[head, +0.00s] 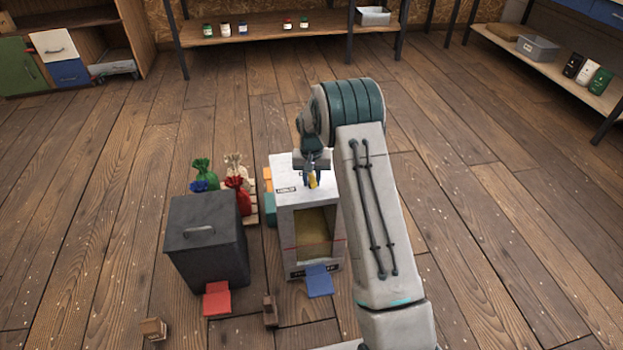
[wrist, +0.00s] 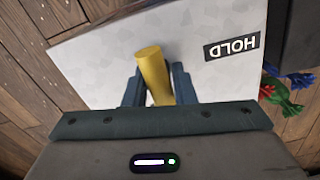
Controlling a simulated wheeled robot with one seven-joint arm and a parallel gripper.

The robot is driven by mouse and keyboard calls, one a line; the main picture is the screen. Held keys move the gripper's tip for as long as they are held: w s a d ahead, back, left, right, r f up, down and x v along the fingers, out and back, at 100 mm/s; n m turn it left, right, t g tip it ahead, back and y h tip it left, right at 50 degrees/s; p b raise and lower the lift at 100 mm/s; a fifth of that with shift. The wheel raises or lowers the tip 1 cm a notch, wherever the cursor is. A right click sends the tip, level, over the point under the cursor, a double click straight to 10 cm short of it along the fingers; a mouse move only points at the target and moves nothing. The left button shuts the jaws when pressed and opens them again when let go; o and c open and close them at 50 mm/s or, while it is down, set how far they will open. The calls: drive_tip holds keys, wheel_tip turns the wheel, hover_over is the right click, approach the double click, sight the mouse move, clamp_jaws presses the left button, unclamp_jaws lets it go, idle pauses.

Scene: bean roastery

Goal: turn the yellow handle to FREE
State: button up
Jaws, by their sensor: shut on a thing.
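The yellow handle (wrist: 152,72) stands up from the pale top of a white box-shaped machine (head: 289,167). My gripper (wrist: 157,88) is over that top, its two dark fingers shut on the handle, one on each side. In the head view the handle (head: 312,181) shows as a small yellow piece below my gripper (head: 311,172). A black HOLD label (wrist: 231,48) lies on the top, to the right of the handle in the wrist view. No FREE label shows; the far part of the top is partly hidden by my gripper and arm.
A dark lidded bin (head: 207,240) stands left of the machine, with green, red and pale sacks (head: 237,188) behind it. A red flap (head: 217,299) and a blue flap (head: 319,282) stick out in front. Small wooden blocks (head: 153,328) lie on the floor. Open floor lies behind.

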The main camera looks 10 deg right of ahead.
sight(312, 175)
drive_tip(key=o, duration=1)
wheel_tip(312, 175, up, 14)
drive_tip(key=p, duration=0.3)
drive_tip(key=shift+f, duration=0.1)
